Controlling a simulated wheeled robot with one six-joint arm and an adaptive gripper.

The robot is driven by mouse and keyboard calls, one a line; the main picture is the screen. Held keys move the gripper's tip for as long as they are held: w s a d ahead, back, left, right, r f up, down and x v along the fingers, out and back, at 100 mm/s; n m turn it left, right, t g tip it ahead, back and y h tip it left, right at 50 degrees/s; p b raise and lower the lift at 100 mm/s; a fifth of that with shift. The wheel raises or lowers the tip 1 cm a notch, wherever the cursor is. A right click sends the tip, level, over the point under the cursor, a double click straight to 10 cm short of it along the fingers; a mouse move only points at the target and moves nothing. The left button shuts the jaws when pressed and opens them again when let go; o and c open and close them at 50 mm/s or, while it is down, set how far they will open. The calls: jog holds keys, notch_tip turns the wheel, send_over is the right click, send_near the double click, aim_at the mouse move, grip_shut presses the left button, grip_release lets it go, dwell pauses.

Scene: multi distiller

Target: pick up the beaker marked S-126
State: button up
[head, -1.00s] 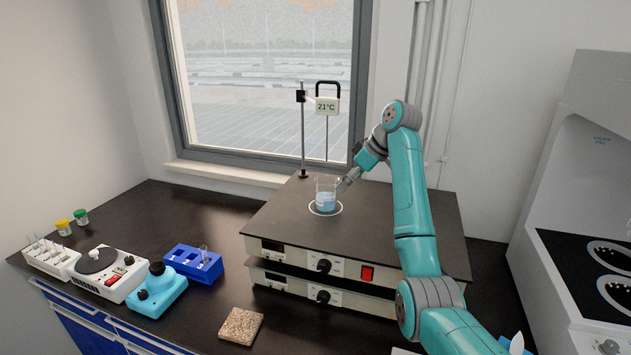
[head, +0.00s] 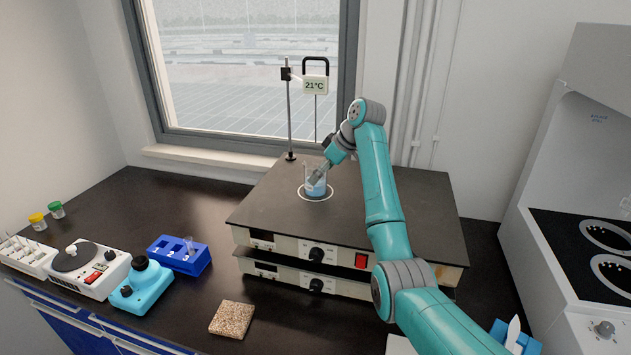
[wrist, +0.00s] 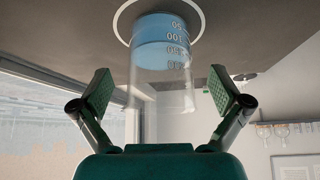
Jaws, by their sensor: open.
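A clear glass beaker (head: 316,184) with blue liquid stands upright inside a white ring on the dark top of the hotplate (head: 405,200). In the wrist view the beaker (wrist: 162,65) shows printed volume marks; no S-126 label can be read. My gripper (head: 318,176) is at the beaker in the head view and partly covers it. In the wrist view my gripper (wrist: 163,92) is open, with one finger pad on each side of the beaker and a visible gap on both sides.
A stand with a 21°C thermometer display (head: 315,85) rises behind the beaker. A blue tube rack (head: 180,258), a light-blue device (head: 141,286), a white device (head: 90,270) and a speckled tile (head: 231,319) lie on the bench to the left and front.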

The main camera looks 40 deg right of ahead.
jog(key=x, duration=0.3)
jog(key=shift+w+f, duration=0.15)
jog(key=shift+f, duration=0.25)
jog(key=shift+c, duration=0.2)
jog(key=c, duration=1.4)
jog(key=shift+a+r, duration=0.1)
jog(key=shift+r, duration=0.1)
